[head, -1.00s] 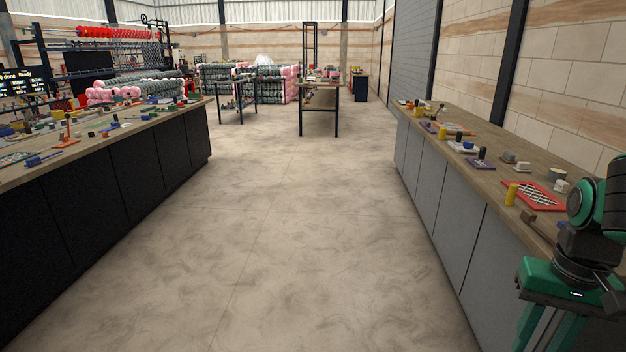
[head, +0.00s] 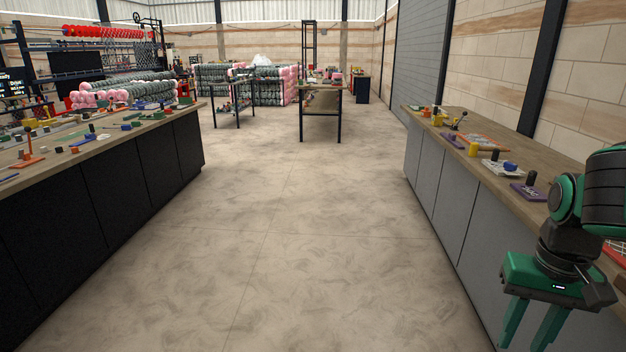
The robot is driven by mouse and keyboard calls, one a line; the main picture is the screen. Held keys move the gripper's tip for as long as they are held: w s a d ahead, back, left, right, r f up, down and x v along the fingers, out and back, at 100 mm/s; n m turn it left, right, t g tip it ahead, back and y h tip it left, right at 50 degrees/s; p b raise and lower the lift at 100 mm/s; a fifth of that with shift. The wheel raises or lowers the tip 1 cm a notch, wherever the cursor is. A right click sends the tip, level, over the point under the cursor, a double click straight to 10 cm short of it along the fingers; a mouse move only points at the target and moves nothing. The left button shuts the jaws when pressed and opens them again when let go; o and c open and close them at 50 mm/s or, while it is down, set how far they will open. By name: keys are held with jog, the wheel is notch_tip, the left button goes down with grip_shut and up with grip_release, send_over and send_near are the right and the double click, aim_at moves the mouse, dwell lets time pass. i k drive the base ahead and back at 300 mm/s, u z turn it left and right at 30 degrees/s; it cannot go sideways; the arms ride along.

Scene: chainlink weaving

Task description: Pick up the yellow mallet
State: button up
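My gripper (head: 530,332) is at the lower right, pointing down with its two green fingers apart and nothing between them. It is over the floor side of the right counter (head: 548,208). No yellow mallet can be made out for sure. A yellow cylinder (head: 473,149) stands upright on the right counter. A smaller yellow thing (head: 438,120) sits farther back there, too small to tell what it is. My arm hides part of the near counter.
A white tray with a blue piece (head: 510,167) and a purple block (head: 528,192) lie on the right counter. The left counter (head: 120,148) holds many small items. The floor (head: 290,230) between is clear, up to a table (head: 322,90) ahead.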

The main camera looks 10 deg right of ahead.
aim_at(475, 147)
jog(key=z, duration=0.1)
jog(key=i, duration=1.15)
jog(key=z, duration=0.45)
jog(key=i, duration=1.15)
jog(key=z, duration=0.6)
jog(key=i, duration=1)
jog(key=z, duration=0.3)
